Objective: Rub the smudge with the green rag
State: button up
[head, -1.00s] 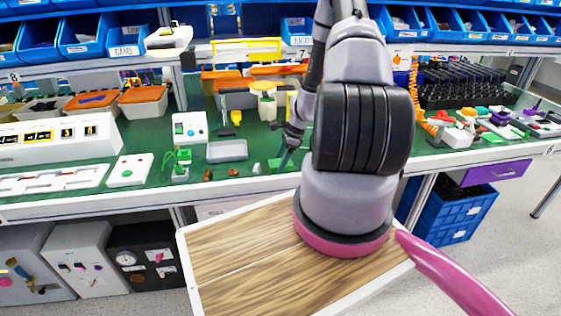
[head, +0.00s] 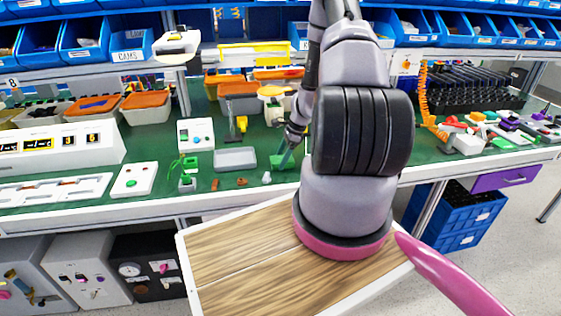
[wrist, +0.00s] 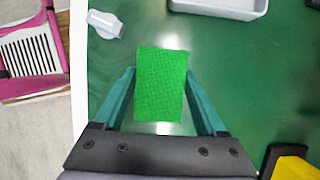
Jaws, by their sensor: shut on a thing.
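The green rag (wrist: 160,84) is a flat rectangle between the two teal fingers of my gripper (wrist: 160,78) in the wrist view. My gripper is shut on it. The rag is over the green bench top (wrist: 250,80); I cannot tell whether it touches the surface. In the head view the rag (head: 283,162) shows at the tip of my gripper (head: 286,157), near the front of the bench. I cannot make out a smudge in either view; pale glare lies on the bench top beyond and below the rag.
A grey tray (wrist: 222,7) lies beyond the rag, and a small pale translucent piece (wrist: 105,24) lies to its upper left. A yellow and black object (wrist: 292,166) is at the lower right. The bench's white front edge (wrist: 78,60) runs along the left.

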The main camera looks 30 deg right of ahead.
jog(key=shift+w+d+f, duration=0.1)
jog(key=shift+w+f, duration=0.1)
jog(key=shift+w, duration=0.15)
notch_tip(320, 180, up, 3)
jog(key=shift+s+f, duration=0.1)
jog(key=shift+s, duration=0.05)
jog(key=shift+r, duration=2.6)
